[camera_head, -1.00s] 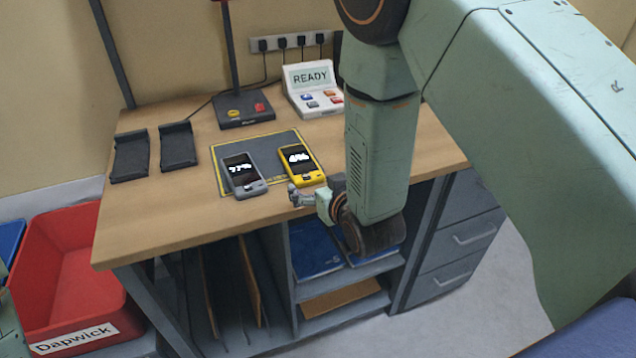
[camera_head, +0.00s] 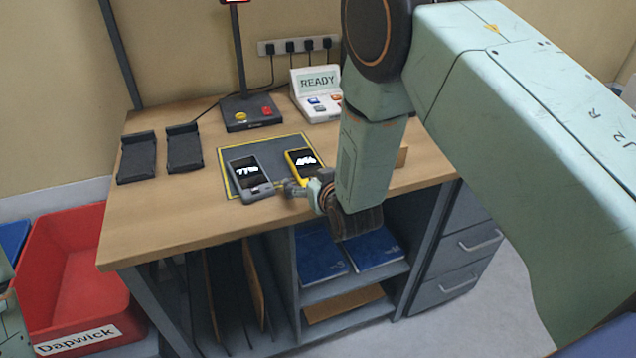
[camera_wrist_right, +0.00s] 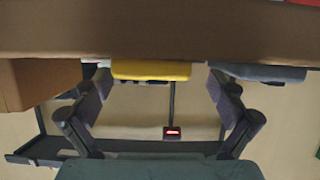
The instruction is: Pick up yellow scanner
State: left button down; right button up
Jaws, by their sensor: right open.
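The yellow scanner (camera_head: 299,157) lies on the dark, yellow-edged mat (camera_head: 275,145) on the wooden desk, its screen facing up. My right gripper (camera_head: 286,188) is at the desk's front edge, just in front of the scanner, and partly covers its near end. In the right wrist view the yellow scanner (camera_wrist_right: 152,70) is seen edge-on between the two spread fingers of my right gripper (camera_wrist_right: 155,92), which is open and empty. A grey scanner (camera_head: 250,180) lies just left of the yellow one; its edge also shows in the wrist view (camera_wrist_right: 258,72). My left gripper is out of view.
Two black cradles (camera_head: 184,150) stand at the desk's left. A black stand with buttons (camera_head: 249,112) and a white READY console (camera_head: 317,95) are behind the mat. A brown block (camera_wrist_right: 38,82) is close beside the right gripper. A red bin (camera_head: 62,265) is lower left.

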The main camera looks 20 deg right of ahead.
jog(key=shift+w+f, duration=0.1)
jog(key=shift+w, duration=0.1)
jog(key=shift+d, duration=0.35)
jog(key=shift+s+d, duration=0.25)
jog(key=shift+d, duration=0.15)
jog(key=shift+w+a, duration=0.2)
jog(key=shift+a, duration=0.4)
jog(key=c, duration=0.4)
jog(key=shift+s+d, duration=0.15)
jog(key=shift+d, duration=0.3)
jog(key=c, duration=0.6)
jog(key=shift+a, duration=0.35)
jog(key=c, duration=0.5)
jog(key=shift+o, duration=0.2)
jog(key=shift+s+d, duration=0.1)
jog(key=shift+d, duration=0.3)
